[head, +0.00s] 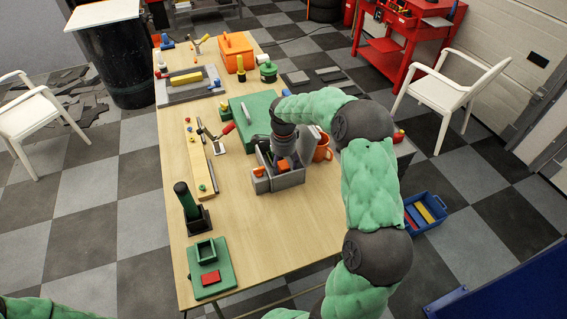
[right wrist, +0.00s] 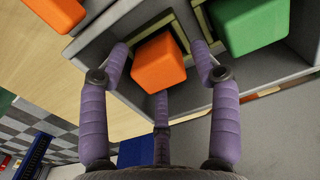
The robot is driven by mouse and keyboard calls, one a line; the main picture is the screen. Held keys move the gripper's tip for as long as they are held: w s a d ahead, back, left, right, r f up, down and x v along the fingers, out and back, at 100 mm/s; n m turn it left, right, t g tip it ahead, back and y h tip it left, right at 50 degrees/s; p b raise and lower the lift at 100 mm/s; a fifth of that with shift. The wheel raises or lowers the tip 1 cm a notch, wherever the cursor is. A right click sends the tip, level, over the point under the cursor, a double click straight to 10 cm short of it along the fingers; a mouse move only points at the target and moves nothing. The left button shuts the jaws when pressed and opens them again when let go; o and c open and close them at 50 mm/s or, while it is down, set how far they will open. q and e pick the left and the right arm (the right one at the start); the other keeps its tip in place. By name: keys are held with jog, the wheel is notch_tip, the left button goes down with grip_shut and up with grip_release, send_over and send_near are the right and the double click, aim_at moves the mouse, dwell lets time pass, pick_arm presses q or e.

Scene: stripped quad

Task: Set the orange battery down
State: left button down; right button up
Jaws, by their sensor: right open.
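The orange battery (right wrist: 158,62) is a block standing in a slot of a grey holder (right wrist: 110,25) in the right wrist view. In the head view it shows small (head: 283,165) under my right gripper (head: 292,150). In the right wrist view the purple fingers of my right gripper (right wrist: 159,50) are spread, one on each side of the battery, with gaps visible beside it. A third finger lies below it in the picture. The grey holder stands on the table (head: 235,205) in the head view. My left gripper is not in view.
A green block (right wrist: 250,25) stands in the holder right of the battery; another orange block (right wrist: 57,10) is at upper left. An orange mug (head: 322,150) and a green case (head: 252,118) stand close to the holder. The front right of the table is clear.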

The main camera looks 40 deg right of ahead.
aim_at(283, 164)
notch_tip(283, 164, up, 12)
jog(key=p, duration=0.1)
jog(key=shift+r+p, duration=0.15)
jog(key=shift+p, duration=0.25)
